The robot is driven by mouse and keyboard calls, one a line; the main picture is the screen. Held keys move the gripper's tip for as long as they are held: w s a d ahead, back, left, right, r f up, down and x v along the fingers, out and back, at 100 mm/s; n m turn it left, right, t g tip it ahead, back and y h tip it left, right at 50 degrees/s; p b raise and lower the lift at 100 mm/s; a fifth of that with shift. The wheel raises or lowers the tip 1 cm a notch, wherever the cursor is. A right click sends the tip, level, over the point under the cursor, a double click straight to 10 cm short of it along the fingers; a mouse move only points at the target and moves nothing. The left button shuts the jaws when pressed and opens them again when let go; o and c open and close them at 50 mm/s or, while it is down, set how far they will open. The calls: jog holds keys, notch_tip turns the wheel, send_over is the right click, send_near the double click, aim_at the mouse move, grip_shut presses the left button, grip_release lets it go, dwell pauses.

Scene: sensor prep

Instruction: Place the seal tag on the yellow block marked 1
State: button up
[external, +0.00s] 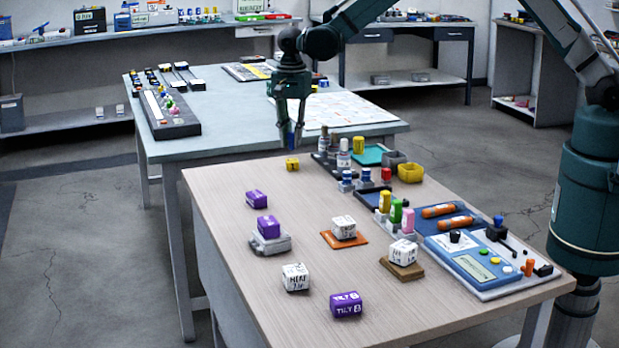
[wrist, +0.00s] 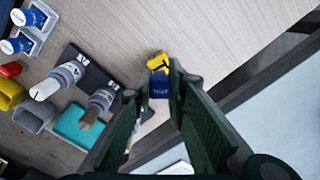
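My gripper (external: 291,146) is above the far left end of the wooden table, pointing down. Its fingers are closed around a small blue piece with white lettering (wrist: 160,88), which looks like the seal tag. The tag shows at the fingertips in the wrist view. The yellow block (external: 292,164) stands on the table just below the fingertips, with a gap. It has a dark mark I cannot read. In the wrist view the yellow block (wrist: 158,63) shows just beyond the tag, partly hidden by it and a finger.
A dark rack with bottles (external: 343,160), a teal tray (external: 369,155) and a yellow bin (external: 411,173) stand to the right. Purple blocks (external: 257,199) and white blocks (external: 295,277) are nearer the camera. The wood around the yellow block is clear.

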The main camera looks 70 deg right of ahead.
aim_at(292, 149)
jog(key=shift+f, duration=1.65)
jog(key=shift+f+b, duration=0.15)
jog(key=shift+b, duration=0.15)
jog(key=o, duration=0.6)
jog(key=shift+o, duration=0.2)
jog(key=shift+r, duration=0.2)
notch_tip(292, 149, up, 12)
jog(key=shift+p, duration=0.8)
jog(key=shift+r, duration=0.1)
